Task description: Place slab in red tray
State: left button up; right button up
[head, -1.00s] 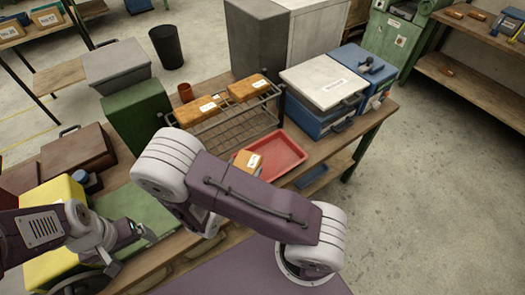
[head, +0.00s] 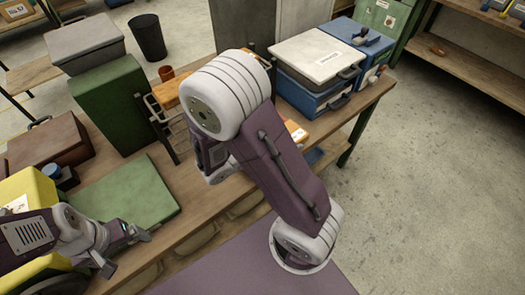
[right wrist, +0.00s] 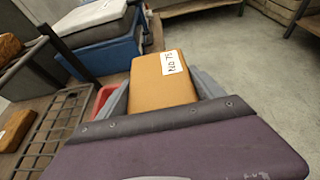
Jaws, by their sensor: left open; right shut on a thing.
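My right gripper (right wrist: 165,93) is shut on an orange-brown slab (right wrist: 160,78) with a white label, which sits between its two grey fingers in the right wrist view. In the head view part of a labelled orange slab (head: 296,130) shows just right of my right arm; the arm hides my right gripper. The red tray (right wrist: 104,96) shows only as a sliver left of the held slab in the right wrist view. The arm hides it in the head view. My left gripper (head: 126,250) is open and empty, near the green flat board on the bench.
A wire rack (right wrist: 52,130) with another orange slab (head: 166,95) stands left of the tray, partly behind my arm. Blue cases (head: 318,92), one with a white lid, stand at the bench's back right. A green box (head: 108,105) stands at left. Floor to the right is clear.

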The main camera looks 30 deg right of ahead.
pick_arm(q)
jog(key=shift+f, duration=0.45)
pick_arm(e)
jog(key=shift+s+d+f, duration=0.1)
jog(key=shift+d+f, duration=0.15)
jog(key=shift+d, duration=0.25)
pick_arm(q)
jog(key=shift+w+f+b, duration=0.1)
jog(key=shift+f+b, duration=0.35)
jog(key=shift+b, duration=0.05)
pick_arm(e)
jog(key=w+f, duration=0.2)
jog(key=w, duration=0.2)
jog(key=w+d+f, duration=0.1)
jog(key=w+f, duration=0.1)
jog(key=w, duration=0.1)
jog(key=w+d+f, duration=0.1)
jog(key=w+f, duration=0.2)
jog(key=w, duration=0.1)
jog(key=shift+w, duration=0.3)
pick_arm(q)
jog(key=shift+f+b, duration=0.3)
pick_arm(e)
notch_tip(320, 180, down, 4)
jog(key=shift+s, duration=0.1)
pick_arm(q)
jog(key=shift+f, duration=0.1)
pick_arm(e)
jog(key=o, duration=1.9)
jog(key=shift+f, duration=0.15)
